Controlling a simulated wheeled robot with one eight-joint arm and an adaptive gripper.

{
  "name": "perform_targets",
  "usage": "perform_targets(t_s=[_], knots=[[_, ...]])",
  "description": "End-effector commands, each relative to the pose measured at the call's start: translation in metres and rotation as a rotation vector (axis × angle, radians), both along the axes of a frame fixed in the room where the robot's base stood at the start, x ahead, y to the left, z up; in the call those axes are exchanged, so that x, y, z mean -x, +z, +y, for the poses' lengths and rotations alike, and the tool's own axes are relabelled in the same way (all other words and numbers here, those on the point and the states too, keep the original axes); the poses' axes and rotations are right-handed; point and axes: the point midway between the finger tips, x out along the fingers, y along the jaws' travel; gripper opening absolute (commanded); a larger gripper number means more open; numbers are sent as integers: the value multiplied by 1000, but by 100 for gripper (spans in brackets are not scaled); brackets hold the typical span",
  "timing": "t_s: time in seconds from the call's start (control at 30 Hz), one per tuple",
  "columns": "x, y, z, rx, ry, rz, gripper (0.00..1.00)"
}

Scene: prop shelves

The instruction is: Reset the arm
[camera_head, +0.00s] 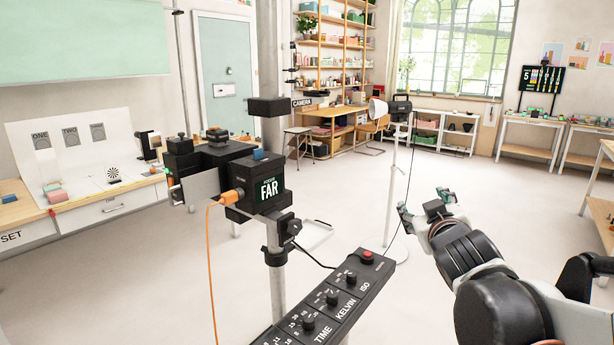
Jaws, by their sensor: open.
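My arm reaches up from the lower right of the head view. My gripper (425,212) is at its end, right of the centre, with its fingers apart and nothing seen between them. It is in free air over the pale floor, to the right of the control panel and apart from it.
A camera-like rig marked FAR (269,188) stands on a pole at centre left, with an orange cable. A black control panel (333,304) with knobs and a red button lies below it. A lamp stand (391,190) is behind my gripper. Open floor (490,185) lies beyond.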

Motion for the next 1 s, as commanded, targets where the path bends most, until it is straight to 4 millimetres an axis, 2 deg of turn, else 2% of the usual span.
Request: perform_targets(t_s=[0.03,0.23,0.4,0.53,0.6,0.7,1.0], knots=[[20,-10,-3,-39,-28,55,62],[99,-64,-2,-199,-110,303,62],[172,-113,17,-322,-126,524,62],[216,-140,34,-390,-115,656,62],[232,-149,41,-414,-107,705,62],[244,-156,48,-433,-98,744,62],[248,-158,49,-438,-96,756,62]])
